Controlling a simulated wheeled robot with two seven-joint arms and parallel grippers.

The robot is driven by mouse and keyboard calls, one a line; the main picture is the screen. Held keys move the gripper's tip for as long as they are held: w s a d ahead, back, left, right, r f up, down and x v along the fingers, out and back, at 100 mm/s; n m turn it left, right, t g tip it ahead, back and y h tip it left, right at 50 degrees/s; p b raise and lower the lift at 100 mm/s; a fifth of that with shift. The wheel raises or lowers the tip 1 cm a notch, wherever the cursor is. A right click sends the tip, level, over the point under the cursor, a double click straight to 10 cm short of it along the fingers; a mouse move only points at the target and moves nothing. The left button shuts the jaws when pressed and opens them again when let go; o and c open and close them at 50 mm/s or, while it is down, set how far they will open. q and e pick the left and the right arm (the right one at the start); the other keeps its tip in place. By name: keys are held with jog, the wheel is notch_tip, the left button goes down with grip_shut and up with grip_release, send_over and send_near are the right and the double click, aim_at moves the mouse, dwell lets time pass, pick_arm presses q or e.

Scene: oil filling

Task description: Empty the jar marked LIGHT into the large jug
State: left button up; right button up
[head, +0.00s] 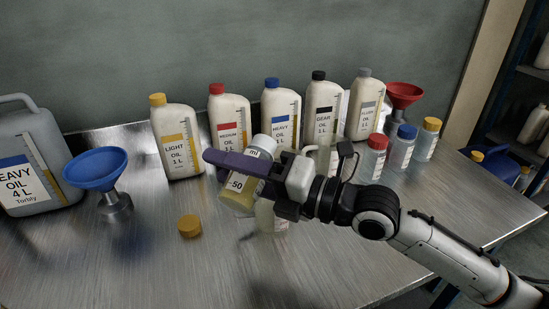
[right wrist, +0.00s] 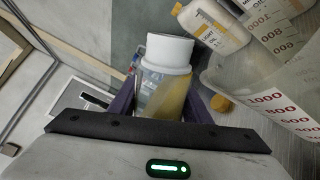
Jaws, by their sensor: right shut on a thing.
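My right gripper (head: 245,172) is shut on a small clear jar (head: 238,190) with amber liquid, held tilted above the bench. Its label shows "50" and "ml"; no LIGHT mark is readable. In the right wrist view, the jar (right wrist: 163,90) sits between the purple fingers with its white top toward the upper side. A large clear jug (right wrist: 240,75) with red graduations stands to the right of it there. In the head view, the jug is mostly hidden behind my gripper; a pale clear part (head: 268,216) shows below. My left gripper is out of view.
A yellow cap (head: 189,225) lies on the metal bench (head: 120,265). Oil bottles stand along the back, including LIGHT OIL (head: 176,142). A blue funnel (head: 97,170) and grey HEAVY OIL can (head: 50,135) are left. Capped jars (head: 372,160) and a red funnel (head: 403,93) are right.

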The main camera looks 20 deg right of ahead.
pick_arm(q)
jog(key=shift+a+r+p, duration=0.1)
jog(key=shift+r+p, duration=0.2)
jog(key=shift+p, duration=0.15)
pick_arm(e)
jog(key=shift+m, duration=0.5)
pick_arm(q)
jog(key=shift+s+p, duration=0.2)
jog(key=shift+p, duration=0.1)
pick_arm(e)
jog(key=shift+w+r, duration=0.1)
jog(key=shift+r, duration=0.15)
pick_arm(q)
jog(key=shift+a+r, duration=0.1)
pick_arm(e)
jog(key=shift+d+r, duration=0.1)
pick_arm(q)
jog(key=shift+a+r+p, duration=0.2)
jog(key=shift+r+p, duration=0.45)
jog(key=shift+p, duration=0.25)
pick_arm(e)
jog(key=shift+w+d+r+m, duration=0.25)
jog(key=shift+w+r+m, duration=0.05)
jog(key=shift+r+m, duration=0.35)
